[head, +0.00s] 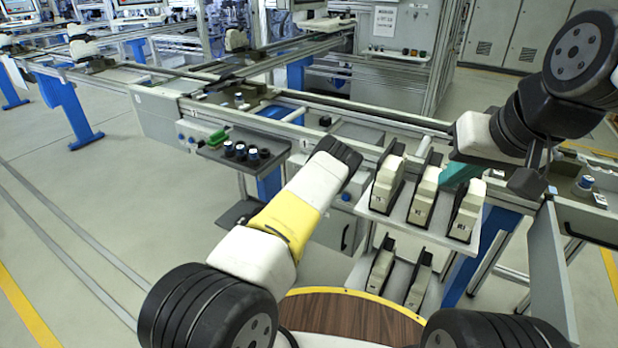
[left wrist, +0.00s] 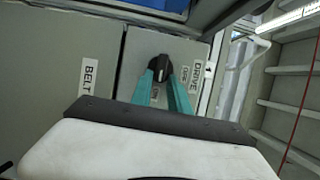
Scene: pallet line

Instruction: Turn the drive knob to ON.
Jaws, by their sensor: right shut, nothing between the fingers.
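In the left wrist view a black drive knob (left wrist: 161,67) sits on a grey panel (left wrist: 130,45), beside a white label reading DRIVE (left wrist: 195,76). Small markings near the knob are partly covered and hard to read. The two teal fingers of my left gripper (left wrist: 160,76) stand apart, with their tips at either side of the knob's lower part. I cannot tell whether they press on it. In the head view my left arm's dark wrist end hides the knob and the fingers. My right gripper (head: 455,178) is shut and empty above the rack at the right.
A BELT label (left wrist: 88,77) is on the panel left of the knob. The rack (head: 405,232) holds several white-and-black devices (head: 423,196) just below my right gripper. Floor at left is clear.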

